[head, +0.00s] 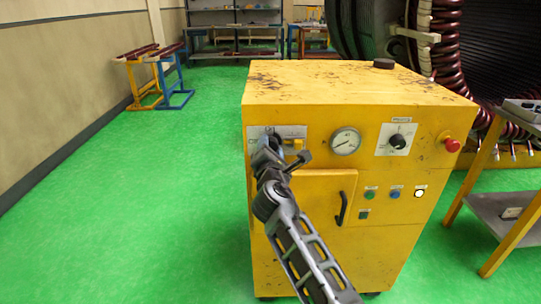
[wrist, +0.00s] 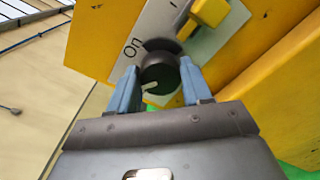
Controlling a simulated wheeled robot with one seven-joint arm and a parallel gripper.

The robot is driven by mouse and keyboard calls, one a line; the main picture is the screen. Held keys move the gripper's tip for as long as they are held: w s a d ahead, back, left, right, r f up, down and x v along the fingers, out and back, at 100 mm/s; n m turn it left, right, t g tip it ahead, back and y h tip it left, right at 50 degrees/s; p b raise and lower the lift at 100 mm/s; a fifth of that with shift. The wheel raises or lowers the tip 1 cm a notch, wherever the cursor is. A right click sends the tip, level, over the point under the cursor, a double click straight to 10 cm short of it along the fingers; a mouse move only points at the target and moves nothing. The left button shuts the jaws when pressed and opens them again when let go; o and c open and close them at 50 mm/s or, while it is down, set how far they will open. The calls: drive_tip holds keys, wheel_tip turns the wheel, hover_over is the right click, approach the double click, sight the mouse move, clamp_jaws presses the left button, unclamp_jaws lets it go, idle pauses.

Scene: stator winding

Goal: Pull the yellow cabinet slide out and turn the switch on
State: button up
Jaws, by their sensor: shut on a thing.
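The yellow cabinet (head: 320,95) stands in the middle of the head view. A grey plate with the switch and slide is at its upper left front. My gripper (head: 267,147) is at this plate and hides most of the switch. In the wrist view, the blue fingers of my gripper (wrist: 159,82) are shut on the round black switch (wrist: 160,68), one on each side. The switch's white mark points to the lower left, and "On" is printed at its upper left. The yellow slide (wrist: 208,14) sticks out beside the switch; it also shows in the head view (head: 298,144).
The cabinet front also carries a gauge (head: 345,141), a black rotary knob (head: 398,141), a red button (head: 452,146), small buttons and a door handle (head: 341,208). A grey-topped table (head: 505,215) stands at the right. Green floor (head: 150,220) is clear at the left.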

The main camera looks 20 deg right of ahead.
drive_tip(key=shift+f+m+b, duration=0.2)
drive_tip(key=shift+m+b, duration=4.05)
drive_tip(key=shift+m, duration=1.35)
drive_tip(key=o, duration=1.1)
drive_tip(key=shift+r, duration=0.1)
drive_tip(key=shift+c, duration=0.2)
drive_tip(key=v, duration=0.7)
drive_tip(key=shift+s, duration=0.4)
